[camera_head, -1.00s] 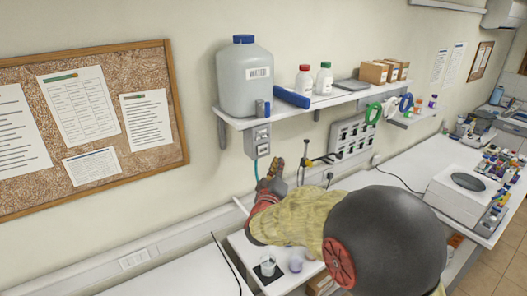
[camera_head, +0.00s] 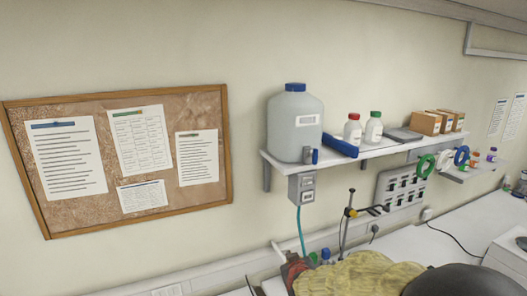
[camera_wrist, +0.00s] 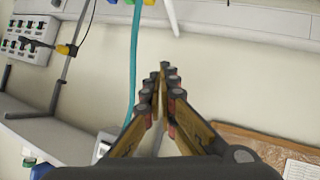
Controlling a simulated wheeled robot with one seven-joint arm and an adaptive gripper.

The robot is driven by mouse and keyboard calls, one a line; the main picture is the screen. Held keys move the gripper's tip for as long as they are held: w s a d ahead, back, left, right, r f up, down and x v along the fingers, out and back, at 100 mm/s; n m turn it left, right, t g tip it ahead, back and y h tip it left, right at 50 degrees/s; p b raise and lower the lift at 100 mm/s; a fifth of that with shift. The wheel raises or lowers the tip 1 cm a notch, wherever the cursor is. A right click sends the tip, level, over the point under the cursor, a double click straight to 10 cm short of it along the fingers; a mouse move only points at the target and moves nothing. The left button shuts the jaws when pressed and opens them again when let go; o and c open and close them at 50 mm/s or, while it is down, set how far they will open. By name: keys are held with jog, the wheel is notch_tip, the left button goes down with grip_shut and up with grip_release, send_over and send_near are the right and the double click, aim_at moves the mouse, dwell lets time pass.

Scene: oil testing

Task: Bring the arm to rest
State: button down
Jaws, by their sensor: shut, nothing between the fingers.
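My gripper (camera_wrist: 168,76) shows in the wrist view with its two fingers closed together and nothing between them. The fingers point toward the pale wall, and a teal hose (camera_wrist: 134,70) runs close to their left there. In the head view my arm lies along the bottom edge, with its yellowish sleeve and dark rounded joint partly cut off. The fingertips cannot be made out in the head view.
A wall shelf (camera_head: 392,147) holds a large grey jug (camera_head: 294,128), bottles and boxes. A cork board (camera_head: 55,212) hangs at left. The teal hose (camera_head: 301,232) and a stand with a clamp (camera_head: 348,215) are near my arm. White worktop (camera_head: 470,228) shows at right.

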jog(key=s+a+f+m+g+y+b, duration=0.1)
jog(key=s+f+g+b, duration=0.25)
jog(key=s, duration=0.55)
jog(key=s+a+f+g+y+b, duration=0.15)
jog(key=s+f, duration=0.25)
jog(key=s, duration=0.4)
jog(key=s+d+f+m+b, duration=0.1)
jog(key=s+d+f+b, duration=0.1)
jog(key=s+b, duration=0.4)
jog(key=s+d+f+g+h+b, duration=0.1)
jog(key=s+d+f+b, duration=0.1)
jog(key=s+d+b, duration=0.3)
jog(key=s+d+f+m+h+b, duration=0.1)
jog(key=s+d+b, duration=0.3)
jog(key=s+b, duration=0.4)
jog(key=s+f, duration=0.1)
jog(key=s, duration=0.2)
jog(key=shift+s+f+m, duration=0.15)
jog(key=shift+f+m, duration=0.15)
jog(key=c, duration=2.6)
grip_release()
jog(key=shift+d, duration=0.1)
